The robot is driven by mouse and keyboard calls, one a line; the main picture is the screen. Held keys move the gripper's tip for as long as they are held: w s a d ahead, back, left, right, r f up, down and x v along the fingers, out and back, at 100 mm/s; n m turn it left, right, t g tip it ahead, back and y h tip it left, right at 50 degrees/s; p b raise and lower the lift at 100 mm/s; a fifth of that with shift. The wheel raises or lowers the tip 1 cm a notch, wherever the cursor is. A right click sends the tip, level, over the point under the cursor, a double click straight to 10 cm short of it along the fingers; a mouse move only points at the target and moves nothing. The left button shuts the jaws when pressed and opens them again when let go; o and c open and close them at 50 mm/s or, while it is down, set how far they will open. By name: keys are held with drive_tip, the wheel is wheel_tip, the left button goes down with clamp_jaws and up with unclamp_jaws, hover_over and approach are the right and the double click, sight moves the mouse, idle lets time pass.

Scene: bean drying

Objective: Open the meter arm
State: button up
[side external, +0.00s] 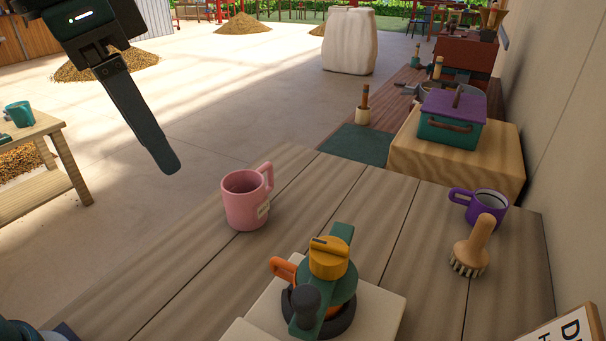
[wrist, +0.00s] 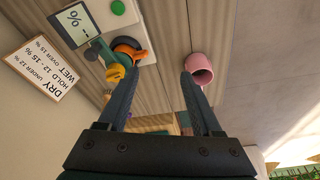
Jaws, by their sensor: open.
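The meter (side external: 380,310) is a pale block on the wooden table, with a dark round cup seat. Its green meter arm (side external: 341,236) lies across the top of the round part, with a yellow knob (side external: 329,258) and a dark knob (side external: 305,298). An orange handle (side external: 283,268) sticks out beside it. In the wrist view the meter (wrist: 122,14) shows upper left with its display (wrist: 72,24), and the yellow knob (wrist: 115,73) is near one fingertip in the picture. My gripper (side external: 168,165) is up and left of the meter, apart from it. It is open and empty (wrist: 160,73).
A pink mug (side external: 243,205) stands behind and left of the meter. A purple mug (side external: 487,204) and a wooden brush (side external: 473,247) stand to the right. A sign (wrist: 42,68) is by the wall. A green box (side external: 452,118) sits beyond the table. The table's left part is clear.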

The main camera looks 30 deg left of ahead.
drive_tip(key=s+a+f+n+t, duration=0.2)
drive_tip(key=s+a+f+n, duration=0.2)
drive_tip(key=f, duration=0.7)
drive_tip(key=shift+s+a+f+t+y, duration=0.15)
drive_tip(key=shift+s+a+t+y, duration=0.2)
drive_tip(key=shift+s+a, duration=1.1)
drive_tip(key=shift+w+a, duration=0.15)
